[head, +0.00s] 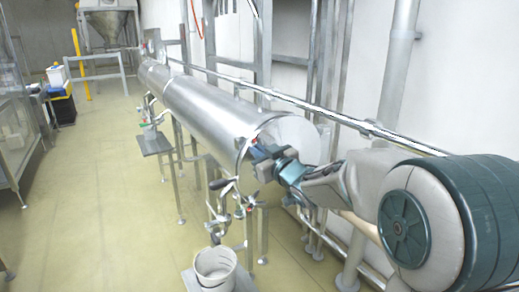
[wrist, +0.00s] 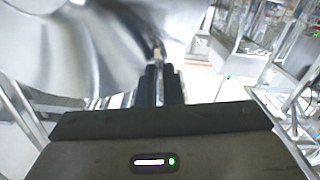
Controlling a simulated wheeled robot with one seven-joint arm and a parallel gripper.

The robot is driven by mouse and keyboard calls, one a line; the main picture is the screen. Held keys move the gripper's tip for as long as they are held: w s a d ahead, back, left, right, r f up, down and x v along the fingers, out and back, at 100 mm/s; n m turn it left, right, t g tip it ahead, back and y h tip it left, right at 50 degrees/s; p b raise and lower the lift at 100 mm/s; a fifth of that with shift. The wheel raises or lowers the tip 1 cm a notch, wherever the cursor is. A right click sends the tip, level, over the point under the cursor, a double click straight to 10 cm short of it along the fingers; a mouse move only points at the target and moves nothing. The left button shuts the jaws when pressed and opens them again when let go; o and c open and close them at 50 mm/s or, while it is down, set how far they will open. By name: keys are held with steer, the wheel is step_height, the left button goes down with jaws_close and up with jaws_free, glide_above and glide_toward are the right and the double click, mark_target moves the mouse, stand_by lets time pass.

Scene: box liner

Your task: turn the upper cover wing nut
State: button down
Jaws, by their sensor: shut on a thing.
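A long shiny steel cylinder (head: 205,100) runs away from me, with a round end cover (head: 298,134) facing me. My gripper (head: 257,158) is at the left edge of this end cover. In the wrist view, the dark fingers (wrist: 162,82) are close together, shut on a small metal piece at the cover's rim. That piece, the upper cover wing nut (wrist: 157,50), shows only as a narrow pale bit beyond the fingertips. The fingers hide most of it, and its turn angle cannot be told. The curved steel of the cover (wrist: 70,45) fills the left of the wrist view.
A valve with handles (head: 222,190) hangs below the cylinder, above a white bucket (head: 215,266) on a small stand. A long rail (head: 325,113) and a vertical pipe (head: 398,60) run along the wall. The floor (head: 95,200) on the left is clear.

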steer(key=shift+m, duration=0.9)
steer(key=c, duration=1.6)
jaws_free()
steer(key=b+v, duration=0.1)
steer(key=v, duration=1.3)
steer(key=shift+w, duration=0.1)
